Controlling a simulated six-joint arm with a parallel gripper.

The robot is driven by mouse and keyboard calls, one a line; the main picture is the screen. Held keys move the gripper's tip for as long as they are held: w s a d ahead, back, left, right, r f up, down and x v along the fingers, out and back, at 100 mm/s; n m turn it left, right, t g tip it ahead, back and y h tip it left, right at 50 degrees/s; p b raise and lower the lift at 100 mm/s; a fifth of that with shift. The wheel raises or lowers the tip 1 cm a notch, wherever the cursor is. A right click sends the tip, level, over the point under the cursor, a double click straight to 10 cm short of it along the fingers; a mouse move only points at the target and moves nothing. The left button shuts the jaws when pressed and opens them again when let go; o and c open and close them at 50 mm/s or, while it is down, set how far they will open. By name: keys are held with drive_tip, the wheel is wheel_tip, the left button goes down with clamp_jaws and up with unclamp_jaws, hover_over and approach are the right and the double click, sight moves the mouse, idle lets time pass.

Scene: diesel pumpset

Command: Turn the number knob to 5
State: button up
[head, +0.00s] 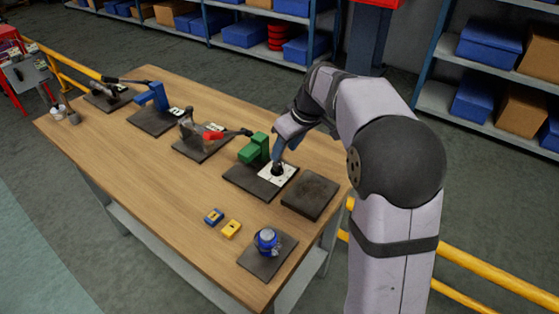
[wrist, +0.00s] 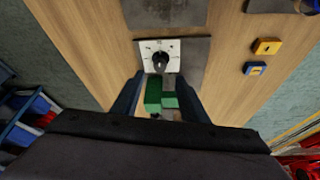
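The number knob (wrist: 160,61) is a dark round knob on a white square dial plate (wrist: 146,50) with small marks around it. The marks are too small to read, so the setting cannot be told. In the head view the knob (head: 277,169) sits on its white plate (head: 291,170), partly under my gripper (head: 279,155). In the wrist view my gripper (wrist: 160,78) is open, with its two dark fingers apart. The knob appears just beyond the fingertips, roughly centred between them. Contact with the knob cannot be told.
A green fixture (head: 258,148) stands close beside the dial plate. A dark flat block (head: 310,196) lies to its right. Blue (head: 213,216) and yellow (head: 231,229) blocks and a blue round part (head: 266,240) are near the front. Other fixtures stand to the left on the wooden table (head: 150,175).

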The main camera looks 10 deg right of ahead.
sight(277, 164)
drive_tip(key=shift+p+x, duration=0.45)
drive_tip(key=shift+x, duration=2.85)
drive_tip(key=shift+c, duration=0.2)
clamp_jaws()
